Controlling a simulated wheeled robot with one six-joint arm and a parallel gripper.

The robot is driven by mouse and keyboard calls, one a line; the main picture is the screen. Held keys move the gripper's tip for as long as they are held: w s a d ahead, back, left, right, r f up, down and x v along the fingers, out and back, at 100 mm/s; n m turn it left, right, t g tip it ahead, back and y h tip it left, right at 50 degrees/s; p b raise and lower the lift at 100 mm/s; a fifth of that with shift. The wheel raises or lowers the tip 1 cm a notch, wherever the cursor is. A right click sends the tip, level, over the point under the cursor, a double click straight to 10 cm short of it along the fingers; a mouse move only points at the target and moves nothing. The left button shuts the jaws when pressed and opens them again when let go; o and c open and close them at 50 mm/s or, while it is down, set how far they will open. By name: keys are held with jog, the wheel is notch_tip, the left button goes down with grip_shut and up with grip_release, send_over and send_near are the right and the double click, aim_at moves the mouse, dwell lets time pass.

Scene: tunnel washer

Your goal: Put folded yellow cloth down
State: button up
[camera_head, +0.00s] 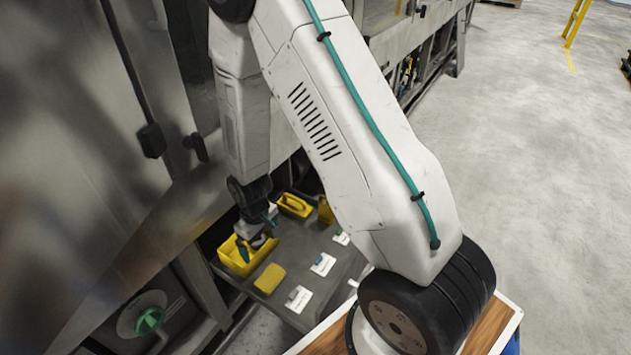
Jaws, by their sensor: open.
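The folded yellow cloth (270,278) lies flat on a dark grey work surface (318,240), in front of a yellow open bin (233,263). My gripper (256,243) is open, pointing down over the bin's right part, behind the cloth and apart from it as far as I can see. Its fingertips are small and partly dark against the bin, so what lies between them is hard to make out. My arm covers part of the surface's back and right.
A second yellow tray (294,205) and a yellow container (325,211) stand farther back. White cards (322,264) lie on the right part of the surface. The steel washer wall (95,150) rises close on the left. Open concrete floor (530,150) lies to the right.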

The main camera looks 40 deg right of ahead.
jog(key=s+d+r+m, duration=0.1)
jog(key=s+r, duration=0.2)
jog(key=r, duration=0.9)
jog(key=s+d+r, duration=0.1)
jog(key=s+r, duration=0.1)
jog(key=r, duration=1.1)
jog(key=s+r+m, duration=0.1)
jog(key=s+r, duration=0.5)
jog(key=s, duration=0.3)
jog(key=s+r+m+t, duration=0.1)
jog(key=s+r, duration=0.6)
jog(key=s, duration=0.2)
jog(key=shift+d+r, duration=0.2)
jog(key=shift+d, duration=0.25)
